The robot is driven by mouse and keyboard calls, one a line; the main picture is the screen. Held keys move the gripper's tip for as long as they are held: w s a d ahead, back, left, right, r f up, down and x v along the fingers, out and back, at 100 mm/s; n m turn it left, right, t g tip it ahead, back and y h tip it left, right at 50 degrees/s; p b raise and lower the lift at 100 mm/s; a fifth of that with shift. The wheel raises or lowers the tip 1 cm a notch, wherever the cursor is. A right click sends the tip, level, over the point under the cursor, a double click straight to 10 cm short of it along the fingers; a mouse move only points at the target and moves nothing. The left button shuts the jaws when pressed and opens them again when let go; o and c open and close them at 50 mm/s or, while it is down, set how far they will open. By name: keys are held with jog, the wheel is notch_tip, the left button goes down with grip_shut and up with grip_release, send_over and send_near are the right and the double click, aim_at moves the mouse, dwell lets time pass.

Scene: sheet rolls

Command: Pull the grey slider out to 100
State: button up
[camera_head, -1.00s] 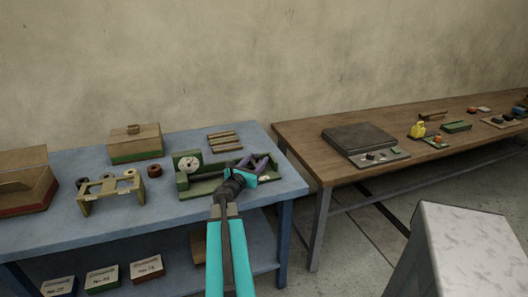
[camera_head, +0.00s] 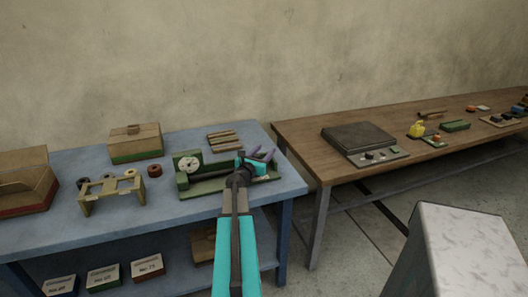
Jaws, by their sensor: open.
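A green device (camera_head: 204,187) with a round white dial (camera_head: 189,163) sits at the right part of the blue table (camera_head: 120,228). Its low bed extends to the right of the dial. I cannot make out the grey slider; my gripper and wrist cover part of the bed. My gripper (camera_head: 263,154) has purple fingers spread apart. It is open, over the right end of the device. I cannot tell whether it touches the device.
Left of the device are a tan stand (camera_head: 110,188) with several rings near it and a cardboard box (camera_head: 136,142). Brown strips (camera_head: 222,141) lie behind it. A wooden table (camera_head: 300,140) with a dark flat-topped unit (camera_head: 358,139) stands to the right.

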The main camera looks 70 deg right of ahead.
jog(key=shift+c, duration=0.4)
jog(key=shift+d+f, duration=0.1)
grip_shut()
jog(key=shift+s+d+f+b, duration=0.1)
jog(key=shift+s+d+b, duration=0.25)
jog(key=shift+s, duration=0.25)
jog(key=shift+s+d+f+b, duration=0.1)
jog(key=shift+s+d+b, duration=0.2)
jog(key=shift+s, duration=0.25)
jog(key=shift+c, duration=0.8)
grip_release()
jog(key=shift+s, duration=0.1)
jog(key=shift+o, duration=1.2)
jog(key=shift+r, duration=0.15)
jog(key=shift+w+r, duration=0.1)
jog(key=shift+w, duration=0.1)
